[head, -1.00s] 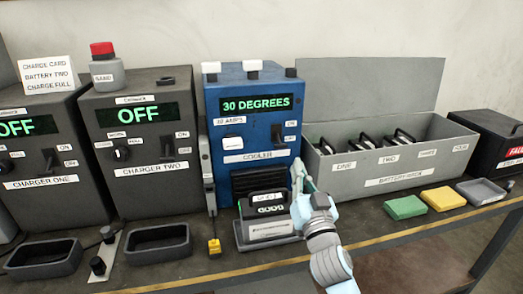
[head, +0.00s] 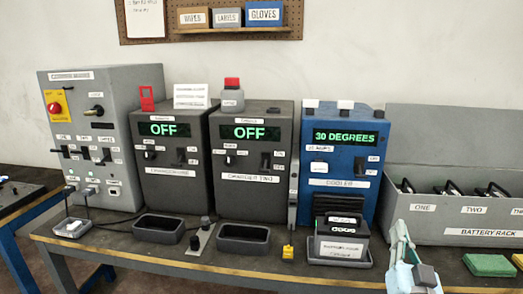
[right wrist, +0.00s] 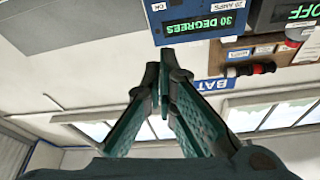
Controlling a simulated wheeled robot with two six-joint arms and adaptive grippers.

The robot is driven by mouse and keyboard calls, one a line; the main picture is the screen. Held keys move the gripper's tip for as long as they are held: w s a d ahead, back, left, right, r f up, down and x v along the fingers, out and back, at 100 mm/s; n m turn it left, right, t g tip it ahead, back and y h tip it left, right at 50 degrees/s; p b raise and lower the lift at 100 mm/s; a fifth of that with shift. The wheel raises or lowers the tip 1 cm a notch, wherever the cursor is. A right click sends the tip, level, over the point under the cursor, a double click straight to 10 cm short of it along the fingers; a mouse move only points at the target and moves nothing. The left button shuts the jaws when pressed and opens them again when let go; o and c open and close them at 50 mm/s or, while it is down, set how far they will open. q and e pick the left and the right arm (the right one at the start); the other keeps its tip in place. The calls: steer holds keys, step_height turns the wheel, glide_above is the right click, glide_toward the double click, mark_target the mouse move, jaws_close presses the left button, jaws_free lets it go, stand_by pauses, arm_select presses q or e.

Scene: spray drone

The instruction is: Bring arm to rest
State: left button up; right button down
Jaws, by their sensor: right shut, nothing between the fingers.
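My right gripper (head: 402,238) is in the lower right of the head view, in front of the battery rack (head: 440,232) and to the right of the cooler. Its fingers are together and empty, pointing up. In the right wrist view the closed green fingers (right wrist: 163,95) show with nothing between them. The blue cooler (head: 344,160) reads 30 DEGREES and also shows in the right wrist view (right wrist: 203,22). A dark battery (head: 340,222) stands in the tray at the cooler's front, apart from my gripper. My left gripper is not in view.
Charger one (head: 176,180) and charger two (head: 251,180) both read OFF. A grey panel cabinet (head: 100,150) stands at the left. Empty black trays (head: 160,228) lie along the bench front. A green block (head: 489,265) lies right of my gripper. A pegboard shelf (head: 232,30) hangs on the wall.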

step_height(320, 180, down, 20)
steer(key=w+r+n+g+y, duration=0.1)
steer(key=w+n+g+y, duration=0.1)
steer(key=n+g, duration=0.3)
steer(key=s+f+g+p, duration=0.1)
steer(key=s+f+g, duration=0.25)
steer(key=f, duration=0.65)
steer(key=s+f+g+p, duration=0.2)
steer(key=s+f, duration=0.3)
steer(key=f, duration=0.5)
steer(key=s+f+g+y+p, duration=0.1)
steer(key=s+f+g, duration=0.2)
steer(key=s+f, duration=0.65)
steer(key=s+f+g+p, duration=0.1)
steer(key=s+f+g, duration=0.2)
steer(key=s+f, duration=0.7)
arm_select(q)
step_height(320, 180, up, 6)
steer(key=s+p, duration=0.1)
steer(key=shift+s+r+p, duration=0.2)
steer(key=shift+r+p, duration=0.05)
steer(key=shift+p, duration=0.1)
arm_select(e)
steer(key=s+a+g, duration=0.3)
steer(key=s, duration=1.8)
steer(key=shift+s+r+y, duration=0.25)
steer(key=shift+r+y, duration=0.05)
steer(key=shift+r, duration=0.05)
